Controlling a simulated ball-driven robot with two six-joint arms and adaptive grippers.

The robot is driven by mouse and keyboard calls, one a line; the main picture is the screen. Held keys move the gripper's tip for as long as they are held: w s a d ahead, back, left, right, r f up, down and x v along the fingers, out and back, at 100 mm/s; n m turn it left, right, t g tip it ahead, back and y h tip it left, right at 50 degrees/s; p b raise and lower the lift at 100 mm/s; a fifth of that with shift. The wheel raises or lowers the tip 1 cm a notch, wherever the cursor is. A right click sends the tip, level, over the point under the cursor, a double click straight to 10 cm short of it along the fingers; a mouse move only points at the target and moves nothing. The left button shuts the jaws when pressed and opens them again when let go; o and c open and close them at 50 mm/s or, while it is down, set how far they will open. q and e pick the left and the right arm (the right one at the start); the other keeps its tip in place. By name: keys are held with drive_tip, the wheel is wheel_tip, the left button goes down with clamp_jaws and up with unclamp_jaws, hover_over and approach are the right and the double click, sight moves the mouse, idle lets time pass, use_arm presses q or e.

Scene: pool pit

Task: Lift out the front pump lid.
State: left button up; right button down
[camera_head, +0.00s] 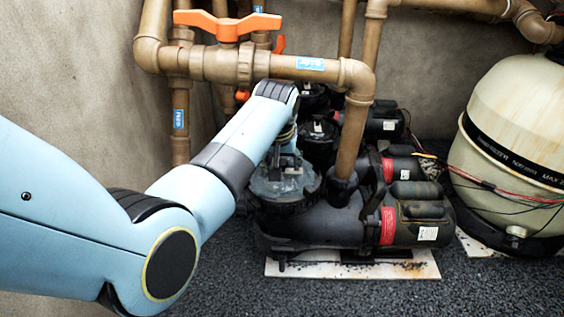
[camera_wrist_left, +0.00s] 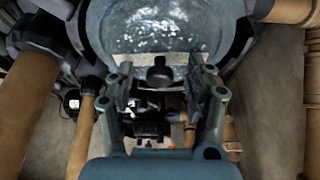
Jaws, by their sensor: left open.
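The front pump lid (camera_head: 290,187) is a round, grey-blue, translucent disc on the black front pump (camera_head: 320,222). In the left wrist view the lid (camera_wrist_left: 155,28) fills the top middle, wet-looking and speckled. A small dark knob (camera_wrist_left: 160,72) shows near the lid's lower edge. My left gripper (camera_head: 284,158) comes down over the lid from above. In the left wrist view its two fingers (camera_wrist_left: 163,82) are open, one on each side of the knob, with gaps between; I cannot tell if they touch the lid. My right gripper is not in view.
A brown pipe (camera_head: 355,130) rises just right of the lid and bends into a horizontal pipe (camera_head: 215,65) with an orange valve handle (camera_head: 227,24). More black pumps (camera_head: 318,137) stand behind. A pale tank (camera_head: 520,140) stands at right. Dark gravel (camera_head: 480,290) lies open in front.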

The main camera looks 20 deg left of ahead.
sight(282, 163)
use_arm(q)
clamp_jaws()
idle(0.5)
drive_tip(key=shift+r, duration=0.2)
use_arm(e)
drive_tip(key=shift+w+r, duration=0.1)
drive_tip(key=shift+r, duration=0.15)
use_arm(q)
drive_tip(key=shift+r+p, duration=0.55)
drive_tip(key=shift+p, duration=0.15)
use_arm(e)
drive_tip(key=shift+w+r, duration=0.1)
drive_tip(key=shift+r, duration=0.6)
use_arm(q)
drive_tip(key=shift+r+p, duration=0.35)
drive_tip(key=shift+p, duration=0.05)
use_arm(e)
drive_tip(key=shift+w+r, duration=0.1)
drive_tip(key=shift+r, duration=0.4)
